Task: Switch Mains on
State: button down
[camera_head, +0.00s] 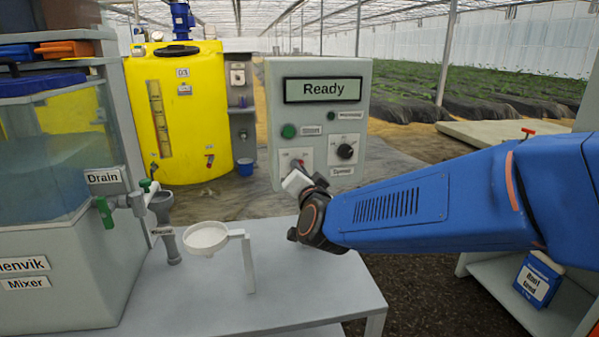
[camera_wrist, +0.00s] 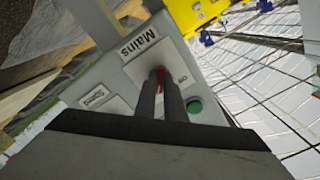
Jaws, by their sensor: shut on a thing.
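The grey control box (camera_head: 320,120) stands at the back of the bench, and its screen (camera_head: 323,89) reads "Ready". The Mains switch plate is at its lower left, partly hidden by my gripper (camera_head: 299,172) in the head view. In the wrist view the label "Mains" (camera_wrist: 138,46) shows, and a red switch handle (camera_wrist: 160,78) stands between my two dark fingers. My gripper is shut on this handle. An "ON" mark shows beside the fingers. The handle's exact setting is hard to tell.
A green button (camera_head: 289,131) and a black knob (camera_head: 345,151) sit close to the switch on the box. A white funnel on a stand (camera_head: 207,237) and the mixer tank (camera_head: 45,230) are to the left. The front bench top is clear.

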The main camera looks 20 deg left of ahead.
jog(key=shift+f+m, duration=0.1)
jog(key=shift+m, duration=0.2)
dwell(0.4)
jog(key=c, duration=1.8)
grip_release()
jog(key=shift+c, duration=0.2)
jog(key=v, duration=1.7)
jog(key=shift+s+d, duration=0.15)
jog(key=shift+d, duration=0.1)
